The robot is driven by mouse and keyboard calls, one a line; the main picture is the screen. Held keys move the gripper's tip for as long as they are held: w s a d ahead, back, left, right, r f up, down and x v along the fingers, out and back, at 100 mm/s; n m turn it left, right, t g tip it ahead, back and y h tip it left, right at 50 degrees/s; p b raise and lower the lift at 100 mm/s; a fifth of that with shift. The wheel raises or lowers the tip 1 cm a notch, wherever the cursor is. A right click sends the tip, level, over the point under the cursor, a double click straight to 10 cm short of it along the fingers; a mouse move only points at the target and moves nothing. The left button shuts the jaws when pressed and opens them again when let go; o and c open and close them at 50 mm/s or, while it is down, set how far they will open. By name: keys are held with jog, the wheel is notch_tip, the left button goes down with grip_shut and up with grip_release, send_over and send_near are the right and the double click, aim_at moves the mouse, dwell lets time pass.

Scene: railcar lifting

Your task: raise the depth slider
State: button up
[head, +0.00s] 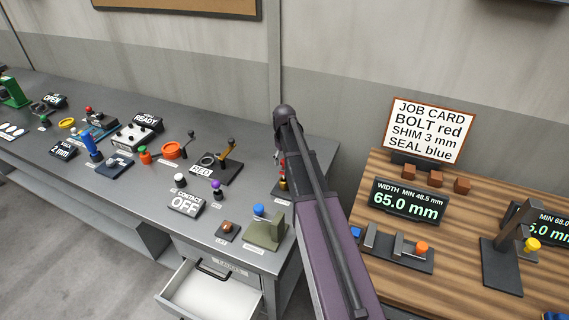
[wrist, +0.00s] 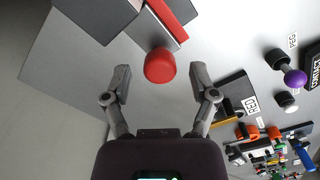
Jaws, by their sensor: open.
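No label reading "depth" is legible, so I cannot tell for sure which part is the depth slider. In the wrist view a round red knob (wrist: 160,66) lies between the open fingers of my gripper (wrist: 158,72), with a gap on both sides. A dark block with a red strip (wrist: 172,14) is just beyond the knob. In the head view my arm hides most of this spot. At the right, a black upright stand with a yellow knob (head: 531,244) is beside a partly cut-off display (head: 548,229).
The grey bench (head: 105,190) carries several controls, including a purple knob (head: 216,186) and a blue-topped green block (head: 265,232). Its drawer (head: 205,290) is open. The wooden table (head: 395,280) holds a width display (head: 409,202), an orange-knobbed slide (head: 420,248) and a job card (head: 428,130).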

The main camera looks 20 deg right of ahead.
jog(key=shift+f, duration=0.2)
grip_shut()
jog(key=shift+r+p, duration=1.05)
jog(key=shift+r, duration=0.1)
jog(key=shift+w, duration=0.1)
grip_release()
jog(key=shift+f, duration=0.15)
